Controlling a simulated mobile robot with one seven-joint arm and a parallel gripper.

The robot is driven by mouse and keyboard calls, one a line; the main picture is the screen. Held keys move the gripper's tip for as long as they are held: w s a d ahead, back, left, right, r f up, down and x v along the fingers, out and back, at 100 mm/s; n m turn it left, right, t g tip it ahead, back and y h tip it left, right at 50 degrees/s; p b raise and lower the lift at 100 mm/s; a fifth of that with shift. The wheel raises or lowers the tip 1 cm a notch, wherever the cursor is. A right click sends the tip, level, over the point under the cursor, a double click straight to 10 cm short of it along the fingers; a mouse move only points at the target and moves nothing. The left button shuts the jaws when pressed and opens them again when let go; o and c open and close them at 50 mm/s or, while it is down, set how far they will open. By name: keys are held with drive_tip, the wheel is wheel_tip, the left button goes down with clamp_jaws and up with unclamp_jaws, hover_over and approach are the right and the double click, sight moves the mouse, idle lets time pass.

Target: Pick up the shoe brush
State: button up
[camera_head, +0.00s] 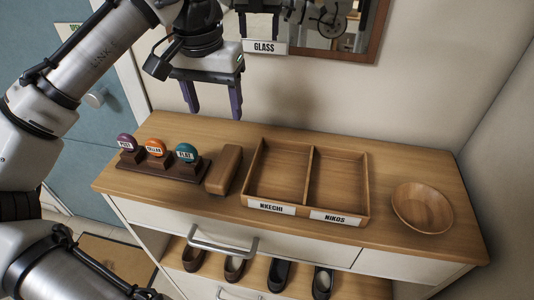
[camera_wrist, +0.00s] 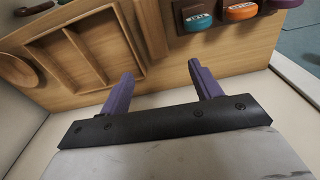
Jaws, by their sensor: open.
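The shoe brush appears to be the plain brown wooden block (camera_head: 223,170) lying on the cabinet top, between the knob-handled stamps and the divided tray. In the wrist view the block (camera_wrist: 151,28) is at the top, beyond the fingers; no bristles are visible. My gripper (camera_head: 213,112) hangs above the back of the cabinet top, fingers pointing down, higher than the block and apart from it. Its two purple fingers are spread with nothing between them, as the wrist view of the gripper (camera_wrist: 160,72) also shows.
Labelled purple, orange and teal stamps (camera_head: 187,153) stand on a dark rack left of the block. A two-compartment tray (camera_head: 368,190), labelled NKECHI and NIKOS, is close on its right and empty. A wooden bowl (camera_head: 422,207) stands farther right. Shoes (camera_head: 279,274) sit on the shelf below.

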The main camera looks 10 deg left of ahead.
drive_tip(key=g, duration=0.1)
hover_over(225, 161)
drive_tip(key=f, duration=0.8)
drive_tip(key=shift+a, duration=0.4)
drive_tip(key=shift+s+d+f+p, duration=0.15)
drive_tip(key=shift+f+p, duration=0.1)
drive_tip(key=shift+f, duration=0.75)
drive_tip(key=shift+w+d+f+p, duration=0.15)
drive_tip(key=shift+f+p, duration=0.15)
drive_tip(key=shift+f, duration=0.75)
drive_tip(key=shift+s+d+f+p, duration=0.15)
drive_tip(key=shift+f+p, duration=0.1)
drive_tip(key=shift+f, duration=0.75)
drive_tip(key=shift+c, duration=0.2)
drive_tip(key=c, duration=1.1)
drive_tip(key=shift+o, duration=0.2)
drive_tip(key=shift+r, duration=0.15)
